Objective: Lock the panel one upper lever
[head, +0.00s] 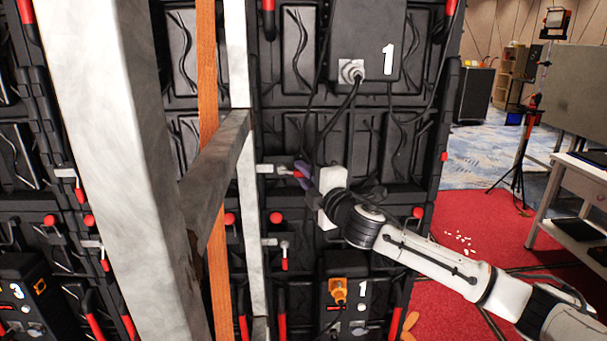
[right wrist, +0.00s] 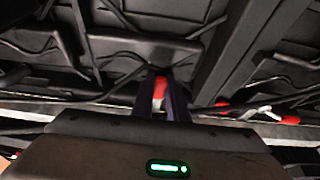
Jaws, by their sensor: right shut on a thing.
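Panel one is a black video wall panel, with a white "1" on its upper box (head: 366,40). Its upper lever (head: 287,172) has a red handle on a metal bracket and points to the right, roughly level. My right gripper (head: 301,174) is shut on the red handle, reaching in from the right. In the right wrist view the red upper lever (right wrist: 160,85) shows between the dark fingers (right wrist: 167,103); the fingers hide part of it. A lower lever (head: 284,256) with a red handle hangs downward below. My left gripper is not in view.
A pale upright post (head: 125,150) and a grey crossbeam (head: 214,175) stand before the wall on the left. Cables hang from the upper box near my gripper.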

